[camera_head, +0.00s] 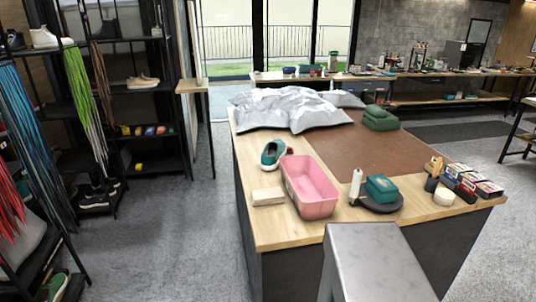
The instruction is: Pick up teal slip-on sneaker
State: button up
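A teal slip-on sneaker (271,154) with a pale sole edge sits on the wooden table (250,228), near its left edge. It is just behind the pink tub (310,186), and a small reddish thing shows at its right side. I cannot tell whether they touch. My gripper is not in view.
A beige block (268,196) lies left of the tub. Crumpled grey sheeting (290,108) covers the table's back. A shelf rack (140,100) stands left; grey floor (180,230) between is clear.

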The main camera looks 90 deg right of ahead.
aim_at(273, 150)
jog(key=z, duration=0.2)
jog(key=i, duration=0.85)
jog(key=z, duration=0.5)
jog(key=i, duration=0.9)
jog(key=z, duration=0.75)
jog(key=i, duration=0.6)
jog(key=z, duration=1.15)
jog(key=i, duration=0.9)
jog(key=z, duration=0.55)
